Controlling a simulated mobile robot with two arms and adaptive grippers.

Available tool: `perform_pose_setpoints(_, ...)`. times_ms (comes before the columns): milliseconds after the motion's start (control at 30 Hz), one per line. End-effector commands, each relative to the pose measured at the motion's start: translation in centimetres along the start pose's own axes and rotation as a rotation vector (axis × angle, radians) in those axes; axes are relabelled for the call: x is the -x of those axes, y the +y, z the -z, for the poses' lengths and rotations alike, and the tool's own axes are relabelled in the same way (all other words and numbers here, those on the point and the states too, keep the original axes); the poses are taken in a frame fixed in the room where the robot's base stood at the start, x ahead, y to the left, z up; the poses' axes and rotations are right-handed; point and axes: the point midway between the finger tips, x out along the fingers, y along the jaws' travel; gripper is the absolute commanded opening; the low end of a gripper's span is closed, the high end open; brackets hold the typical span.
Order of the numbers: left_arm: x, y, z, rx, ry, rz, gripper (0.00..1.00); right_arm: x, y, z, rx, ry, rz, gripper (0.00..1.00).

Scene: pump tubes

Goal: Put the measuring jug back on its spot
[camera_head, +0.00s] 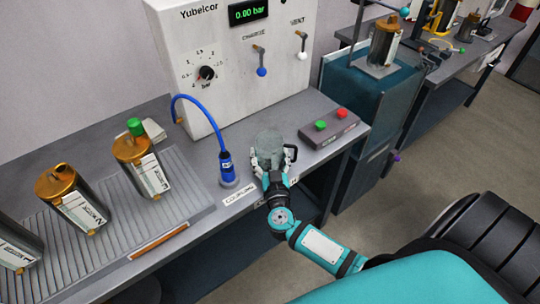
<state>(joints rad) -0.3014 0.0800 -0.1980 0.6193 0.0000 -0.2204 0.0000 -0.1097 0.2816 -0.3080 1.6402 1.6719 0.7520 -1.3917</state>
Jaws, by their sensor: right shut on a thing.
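The measuring jug (268,142) is a grey-green translucent vessel with a dark handle on its right side. It is near the front edge of the grey bench, right of the blue coupling. My right gripper (270,165) is shut on the jug from the front, and its fingers cover the jug's lower part. I cannot tell whether the jug's base touches the bench. Its marked spot cannot be made out. My left gripper is not in view.
A blue coupling (227,168) with a hose stands left of the jug. A button box (329,128) is to its right. The white pressure panel (231,50) rises behind. Several metal cylinders stand on a ribbed mat (118,222) at left. A teal cabinet (350,92) stands beyond the bench's right end.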

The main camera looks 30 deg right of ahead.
Motion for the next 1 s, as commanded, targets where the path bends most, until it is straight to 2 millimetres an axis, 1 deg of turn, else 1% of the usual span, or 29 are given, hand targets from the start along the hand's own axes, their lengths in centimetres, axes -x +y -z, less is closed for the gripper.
perform_pose_setpoints(33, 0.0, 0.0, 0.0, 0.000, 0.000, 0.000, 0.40, 0.0, 0.0, 0.0, 0.000, 0.000, 0.000, 0.78)
perform_pose_setpoints(100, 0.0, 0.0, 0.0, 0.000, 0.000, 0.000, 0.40, 0.0, 0.0, 0.0, 0.000, 0.000, 0.000, 0.87)
perform_pose_setpoints(200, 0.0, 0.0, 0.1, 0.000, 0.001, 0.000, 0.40, 0.0, 0.0, 0.0, 0.000, 0.000, 0.000, 0.97)
perform_pose_setpoints(433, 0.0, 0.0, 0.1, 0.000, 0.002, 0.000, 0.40, 0.0, 0.0, 0.0, -0.001, 0.000, 0.000, 0.97)
perform_pose_setpoints(533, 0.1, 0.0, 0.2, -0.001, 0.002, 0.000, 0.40, 0.0, 0.0, 0.4, -0.002, 0.001, 0.000, 0.97)
perform_pose_setpoints(567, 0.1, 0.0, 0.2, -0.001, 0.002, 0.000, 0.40, 0.3, 0.0, 0.3, -0.002, -0.001, 0.000, 0.97)
perform_pose_setpoints(667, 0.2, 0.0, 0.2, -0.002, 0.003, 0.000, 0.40, 1.7, 0.0, 0.2, -0.001, -0.003, 0.000, 0.97)
perform_pose_setpoints(1000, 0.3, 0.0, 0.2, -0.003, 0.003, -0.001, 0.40, 8.9, 0.0, 0.2, -0.002, -0.004, 0.001, 0.97)
